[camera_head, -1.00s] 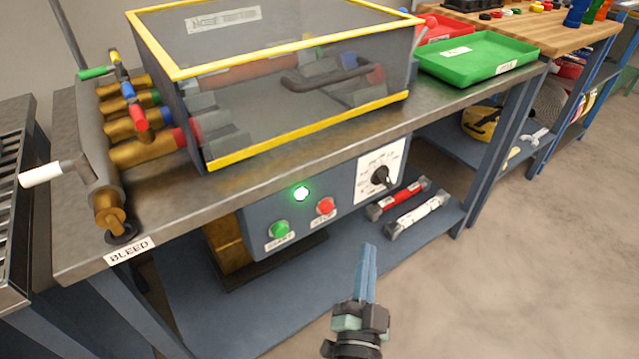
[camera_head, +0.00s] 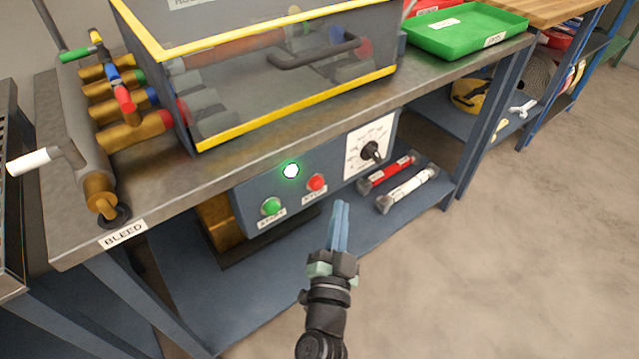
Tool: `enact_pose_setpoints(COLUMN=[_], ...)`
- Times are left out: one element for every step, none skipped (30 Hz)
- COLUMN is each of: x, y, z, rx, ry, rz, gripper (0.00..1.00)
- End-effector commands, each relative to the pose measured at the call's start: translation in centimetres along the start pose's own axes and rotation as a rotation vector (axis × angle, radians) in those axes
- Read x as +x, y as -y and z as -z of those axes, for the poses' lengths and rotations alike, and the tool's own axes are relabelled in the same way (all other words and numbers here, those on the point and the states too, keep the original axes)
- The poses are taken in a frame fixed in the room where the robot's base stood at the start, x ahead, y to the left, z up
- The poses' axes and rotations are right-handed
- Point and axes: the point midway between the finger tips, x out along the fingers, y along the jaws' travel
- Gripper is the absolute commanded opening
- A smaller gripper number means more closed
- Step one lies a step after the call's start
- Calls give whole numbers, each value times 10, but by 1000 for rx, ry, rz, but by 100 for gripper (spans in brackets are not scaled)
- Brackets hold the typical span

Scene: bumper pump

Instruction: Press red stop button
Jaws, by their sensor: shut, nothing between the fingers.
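The red stop button (camera_head: 317,183) sits on the front of the blue-grey control panel (camera_head: 342,190) under the bench top, with a small label below it. A green button (camera_head: 271,206) is to its left. A lit green lamp (camera_head: 291,171) is above and between them. My gripper (camera_head: 342,204) is shut and empty, its blue fingers pointing up towards the panel. The fingertips appear just below and right of the red button in the picture. The gap in depth is hard to tell, and I see no contact.
A black rotary knob (camera_head: 371,150) on a white dial plate is right of the buttons. A red and a white cylinder (camera_head: 407,190) lie on the lower shelf. The bench edge (camera_head: 230,165) overhangs the panel. Open floor (camera_head: 530,250) lies to the right.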

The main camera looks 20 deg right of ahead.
Motion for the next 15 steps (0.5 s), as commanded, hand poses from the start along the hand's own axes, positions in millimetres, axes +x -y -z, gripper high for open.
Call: enact_pose_setpoints(x=[5, 8, 11, 13, 15, 17, 18, 20, 21, 22, 22, 23, 23, 23, 23], y=[4, 7, 9, 10, 12, 13, 14, 15, 16, 16, 17, 17, 17, 17, 17], z=[-4, -5, -7, -9, -10, -12, -13, -14, -15, -16, -16, -17, -17, -17, -17], rx=[0, 0, 0, 0, 0, 0, 0, 0, 0, 0, -1, -1, -1, -1, -1], ry=[0, 0, 0, 1, 0, 0, 0, 0, 0, 0, 0, 0, 0, 0, 0], rz=[2, 2, 1, 1, 1, 1, 1, 1, 1, 0, 0, 1, 1, 1, 1], gripper=[0, 0, 0, 0, 0, 0, 0, 0, 0, 0, 0, 0, 0, 0, 0])
